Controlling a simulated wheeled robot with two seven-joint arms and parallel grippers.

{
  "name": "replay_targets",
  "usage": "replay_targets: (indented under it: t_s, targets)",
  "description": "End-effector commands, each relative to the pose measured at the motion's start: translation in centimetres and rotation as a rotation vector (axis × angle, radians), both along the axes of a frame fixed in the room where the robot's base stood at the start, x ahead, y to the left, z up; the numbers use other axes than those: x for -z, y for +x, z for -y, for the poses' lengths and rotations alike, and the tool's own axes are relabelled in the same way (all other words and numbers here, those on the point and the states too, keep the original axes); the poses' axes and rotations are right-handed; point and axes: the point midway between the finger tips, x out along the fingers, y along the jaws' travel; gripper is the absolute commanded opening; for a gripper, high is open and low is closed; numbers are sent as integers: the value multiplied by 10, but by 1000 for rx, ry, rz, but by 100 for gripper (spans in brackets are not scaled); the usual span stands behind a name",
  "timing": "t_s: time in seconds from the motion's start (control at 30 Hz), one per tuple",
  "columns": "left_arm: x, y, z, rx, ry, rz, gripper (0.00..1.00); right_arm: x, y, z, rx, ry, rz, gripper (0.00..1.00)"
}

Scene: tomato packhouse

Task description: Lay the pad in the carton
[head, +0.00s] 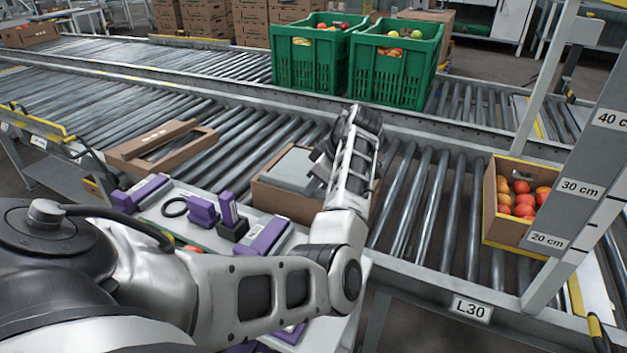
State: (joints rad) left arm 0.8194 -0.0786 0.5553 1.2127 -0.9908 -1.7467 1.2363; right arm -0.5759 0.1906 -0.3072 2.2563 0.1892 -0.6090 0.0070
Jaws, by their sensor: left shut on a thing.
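The carton (283,201) is an open brown cardboard box on the roller conveyor, at the picture's middle. The pad (290,170) is a flat grey sheet that shows at the carton's mouth, a little tilted. I cannot tell whether it touches the carton's floor. My left gripper (318,172) is over the carton's right part, shut on the pad's right edge. My left forearm and wrist hide the carton's right side and most of the fingers. My right gripper is not in view.
A grey bench (190,232) with purple items is in front. A carton of tomatoes (504,224) stands right, beside a height-marked post (577,190). Green crates (392,68) stand behind. Rollers between are clear.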

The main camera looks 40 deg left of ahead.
Motion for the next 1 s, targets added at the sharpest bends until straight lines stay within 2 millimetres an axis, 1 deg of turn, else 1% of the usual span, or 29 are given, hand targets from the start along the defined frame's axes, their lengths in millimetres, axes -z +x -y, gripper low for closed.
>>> replay_targets:
  t_s: [0.03, 0.43, 0.47, 0.5, 0.53, 0.57, 0.73, 0.77, 0.8, 1.0]
  targets:
    - [3, -1, 2, 1, -7, -6, 0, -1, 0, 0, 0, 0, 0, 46]
    - [5, -1, 2, 2, -8, -7, 0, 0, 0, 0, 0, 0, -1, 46]
    - [5, -1, 2, 2, -8, -7, 18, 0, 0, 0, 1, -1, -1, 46]
    - [5, -1, 2, 1, -10, -7, 29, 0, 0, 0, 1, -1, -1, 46]
    - [5, -1, 2, 1, -10, -7, 38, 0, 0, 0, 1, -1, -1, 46]
    - [5, -1, 2, 1, -10, -7, 41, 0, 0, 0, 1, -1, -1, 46]
    - [5, -1, 3, 2, -10, -8, 41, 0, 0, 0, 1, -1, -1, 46]
    - [6, -1, 3, 2, -10, -8, 35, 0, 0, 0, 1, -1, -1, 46]
    - [6, -1, 3, 2, -10, -8, 26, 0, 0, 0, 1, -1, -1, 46]
    - [6, -1, 3, 2, -10, -9, 26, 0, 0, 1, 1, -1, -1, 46]
